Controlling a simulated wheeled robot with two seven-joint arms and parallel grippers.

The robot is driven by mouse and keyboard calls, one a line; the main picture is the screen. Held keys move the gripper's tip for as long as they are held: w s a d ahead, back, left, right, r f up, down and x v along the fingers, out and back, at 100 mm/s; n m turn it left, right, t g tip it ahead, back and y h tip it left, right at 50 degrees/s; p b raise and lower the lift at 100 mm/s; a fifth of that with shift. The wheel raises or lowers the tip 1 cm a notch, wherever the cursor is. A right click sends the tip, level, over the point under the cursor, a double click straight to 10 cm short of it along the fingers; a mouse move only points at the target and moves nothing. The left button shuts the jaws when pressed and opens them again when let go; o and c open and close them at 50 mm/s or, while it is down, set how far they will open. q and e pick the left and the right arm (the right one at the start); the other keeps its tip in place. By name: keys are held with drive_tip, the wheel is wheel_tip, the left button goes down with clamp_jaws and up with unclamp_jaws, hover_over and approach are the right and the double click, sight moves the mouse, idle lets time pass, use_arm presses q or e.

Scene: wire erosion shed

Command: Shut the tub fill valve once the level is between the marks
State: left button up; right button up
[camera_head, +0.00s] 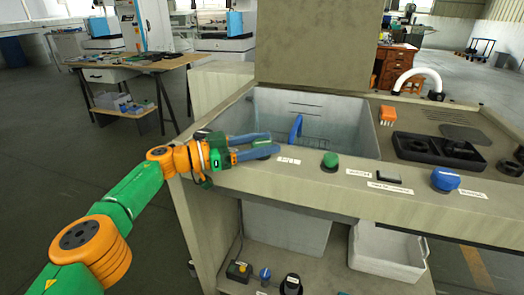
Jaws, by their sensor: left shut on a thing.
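The grey tub (345,113) is sunk into the bench top. Dark level marks (305,104) show on its back wall; I cannot make out where the water surface lies. My left gripper (268,145) reaches in from the left over the tub's front left edge. Its blue-grey fingers are shut on a green knob (262,143), mostly hidden between them, on the front ledge. A small white label (288,161) sits just right of it, too small to read. My right gripper is not in view.
A green knob (330,161) and a blue knob (445,179) stand further right along the front ledge. A blue piece (296,128) hangs in the tub. A black tray (440,150), orange block (388,114) and white hose (418,76) are at right. A white bin (385,262) stands below.

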use_arm(q)
drive_tip(key=o, duration=1.4)
drive_tip(key=shift+c, duration=0.2)
drive_tip(key=shift+s+a+p, duration=0.15)
drive_tip(key=shift+a+p, duration=0.2)
drive_tip(key=shift+a, duration=0.1)
drive_tip(key=v, duration=0.5)
drive_tip(key=shift+s+a+p, duration=0.1)
drive_tip(key=shift+a+p, duration=0.1)
drive_tip(key=shift+p, duration=0.2)
drive_tip(key=shift+s+a, duration=0.15)
drive_tip(key=shift+a, duration=0.15)
